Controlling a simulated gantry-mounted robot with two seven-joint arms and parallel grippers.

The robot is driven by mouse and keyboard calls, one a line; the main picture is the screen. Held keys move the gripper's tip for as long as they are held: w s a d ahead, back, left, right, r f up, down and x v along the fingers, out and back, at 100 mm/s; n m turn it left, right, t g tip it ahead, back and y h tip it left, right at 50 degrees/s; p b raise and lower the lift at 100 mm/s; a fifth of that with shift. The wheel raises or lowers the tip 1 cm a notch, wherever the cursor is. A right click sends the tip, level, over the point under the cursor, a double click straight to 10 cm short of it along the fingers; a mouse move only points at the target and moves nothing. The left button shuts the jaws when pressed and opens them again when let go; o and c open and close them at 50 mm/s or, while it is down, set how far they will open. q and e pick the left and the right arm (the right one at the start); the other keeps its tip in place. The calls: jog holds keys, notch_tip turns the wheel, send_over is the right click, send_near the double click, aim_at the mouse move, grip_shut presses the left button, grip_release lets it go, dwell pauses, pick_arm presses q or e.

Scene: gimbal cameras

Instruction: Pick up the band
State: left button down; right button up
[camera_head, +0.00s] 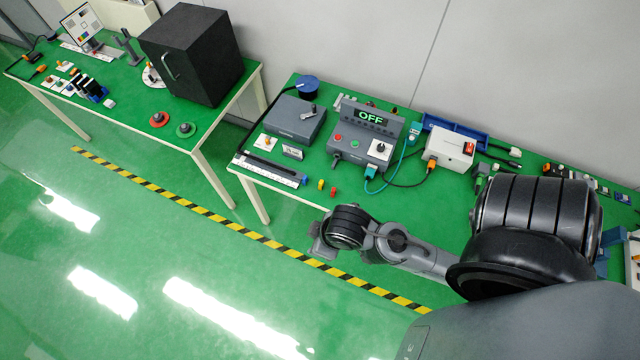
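I cannot tell for certain which thing is the band. A dark strip (268,164) lies along a white base (272,174) at the front left of the right-hand green table (409,203). A small yellow piece (321,186) and a small red piece (333,192) lie near that table's front edge. My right arm comes in from the lower right. Its far end, where my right gripper (322,249) appears, hangs over the floor in front of the table, apart from these things. Its fingers are not clear. My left gripper is not in view.
The right-hand table also holds a grey box (295,119), a console reading OFF (366,128), a white box with cables (450,147) and a blue tray (460,130). A black cabinet (190,55) stands on the left table. Striped tape (232,225) crosses the open floor.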

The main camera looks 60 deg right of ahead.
dwell(0.3)
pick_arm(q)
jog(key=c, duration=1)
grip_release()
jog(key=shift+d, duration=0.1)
